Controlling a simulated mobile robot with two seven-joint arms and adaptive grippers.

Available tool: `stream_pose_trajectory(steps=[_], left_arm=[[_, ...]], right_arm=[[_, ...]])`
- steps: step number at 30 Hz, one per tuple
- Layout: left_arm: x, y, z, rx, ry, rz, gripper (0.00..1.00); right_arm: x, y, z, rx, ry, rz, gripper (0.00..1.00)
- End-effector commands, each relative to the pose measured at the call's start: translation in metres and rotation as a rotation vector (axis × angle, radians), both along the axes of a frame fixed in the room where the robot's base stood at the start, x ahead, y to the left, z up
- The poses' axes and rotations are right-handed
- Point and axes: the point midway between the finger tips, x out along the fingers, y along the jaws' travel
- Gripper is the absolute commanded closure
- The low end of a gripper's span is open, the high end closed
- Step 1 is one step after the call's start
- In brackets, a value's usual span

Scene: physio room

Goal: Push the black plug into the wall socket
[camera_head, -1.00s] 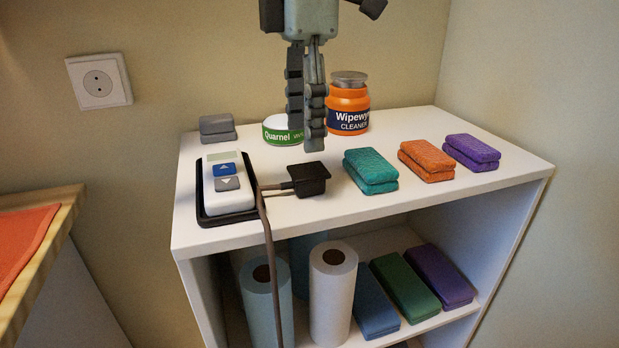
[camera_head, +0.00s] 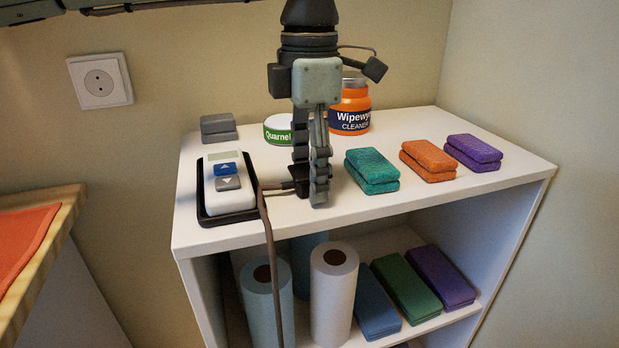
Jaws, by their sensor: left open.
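The black plug (camera_head: 300,187) lies on the top of the white shelf unit, mostly hidden by my left gripper (camera_head: 311,196). Its brown cable (camera_head: 267,225) runs left, then down over the shelf's front edge. My left gripper points straight down at the plug, with its fingers open and low around or just in front of it; I cannot tell whether they touch it. The white wall socket (camera_head: 100,81) is on the back wall at the upper left, with nothing in it. My right gripper is out of view.
A white handset in a black tray (camera_head: 206,215) stands left of the plug. Teal (camera_head: 372,171), orange (camera_head: 428,160) and purple (camera_head: 473,152) folded cloths lie to the right. A Quarnel tin (camera_head: 277,130), an orange Wipewy jar (camera_head: 350,108) and grey blocks (camera_head: 218,127) stand behind.

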Motion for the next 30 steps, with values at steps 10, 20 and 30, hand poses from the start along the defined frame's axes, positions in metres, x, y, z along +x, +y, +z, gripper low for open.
stream_pose_trajectory(steps=[10, 20, 30], left_arm=[[0.0, 0.0, 0.001, 0.0, 0.0, 0.0, 0.58], [0.0, 0.0, 0.001, 0.0, 0.0, 0.0, 0.87], [0.001, 0.0, 0.014, -0.001, -0.003, 0.001, 0.87]], right_arm=[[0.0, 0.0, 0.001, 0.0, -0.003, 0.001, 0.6], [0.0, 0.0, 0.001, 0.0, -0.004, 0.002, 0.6], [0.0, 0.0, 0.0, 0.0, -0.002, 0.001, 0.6]])
